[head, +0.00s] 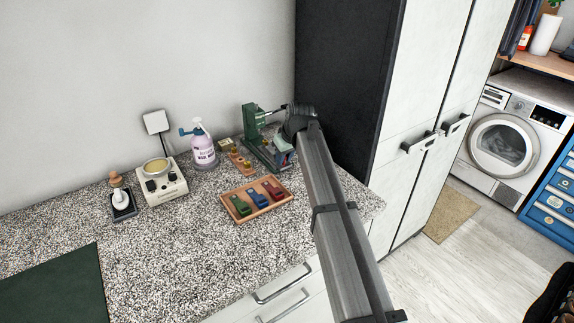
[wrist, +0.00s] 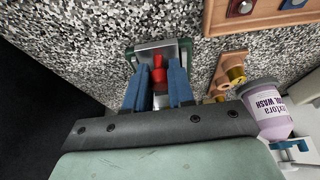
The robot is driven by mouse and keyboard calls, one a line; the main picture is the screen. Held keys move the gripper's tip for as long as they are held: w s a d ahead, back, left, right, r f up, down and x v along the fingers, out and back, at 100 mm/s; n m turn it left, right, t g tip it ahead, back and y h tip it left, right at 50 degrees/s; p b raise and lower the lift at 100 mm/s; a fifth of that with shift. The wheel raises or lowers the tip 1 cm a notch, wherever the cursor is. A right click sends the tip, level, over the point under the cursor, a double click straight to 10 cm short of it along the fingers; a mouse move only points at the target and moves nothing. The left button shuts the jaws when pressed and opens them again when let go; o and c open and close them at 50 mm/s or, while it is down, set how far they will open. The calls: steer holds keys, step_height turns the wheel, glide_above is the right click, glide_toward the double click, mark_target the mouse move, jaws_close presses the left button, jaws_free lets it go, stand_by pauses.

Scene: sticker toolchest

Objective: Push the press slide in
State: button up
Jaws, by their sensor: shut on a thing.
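The green press (head: 250,122) stands at the back right of the counter, against the dark cabinet side. In the wrist view its slide shows as a grey metal plate (wrist: 154,47) on a green base (wrist: 186,47). A red knob (wrist: 158,72) stands up from the plate. My gripper (wrist: 157,84) has its two blue fingers on either side of the red knob, shut on it. In the head view my gripper (head: 283,160) is low at the press front, partly hidden by my arm. How far in the slide sits cannot be told.
A wooden tray (head: 232,192) with green, blue and red pieces lies in front of the press. A small wooden block (head: 241,161) with brass pieces is just left of it. A lotion bottle (head: 203,150) and a white device (head: 163,184) stand farther left.

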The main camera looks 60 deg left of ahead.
steer(key=shift+w+a, duration=0.1)
steer(key=shift+a, duration=2.45)
steer(key=o, duration=0.7)
steer(key=shift+r, duration=0.15)
steer(key=shift+r, duration=2.9)
steer(key=shift+a+r, duration=0.15)
